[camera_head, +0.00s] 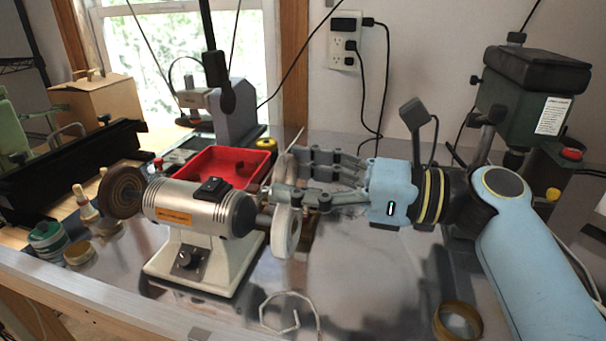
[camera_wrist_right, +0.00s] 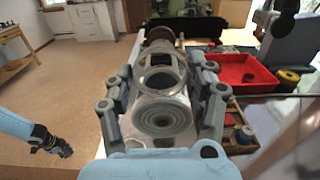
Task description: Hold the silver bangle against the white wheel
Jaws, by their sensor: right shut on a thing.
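The white wheel (camera_head: 286,231) is on the right end of the bench polisher (camera_head: 200,205); its round face shows between my fingers in the right wrist view (camera_wrist_right: 160,115). My right gripper (camera_head: 280,178) comes in from the right, its fingers reaching just above and behind the wheel. It is shut on the silver bangle (camera_wrist_right: 160,57), a thin ring between the fingertips in the right wrist view. The bangle is mostly hidden in the head view, and I cannot tell whether it touches the wheel. My left gripper (camera_wrist_right: 50,145) is small at the lower left of the right wrist view.
A brown wheel (camera_head: 123,192) is on the polisher's left end. A red tray (camera_head: 225,165) lies behind it. A brass-coloured ring (camera_head: 458,320) lies at the front right, near my right arm. A pale bent wire shape (camera_head: 290,297) shows on the metal top in front.

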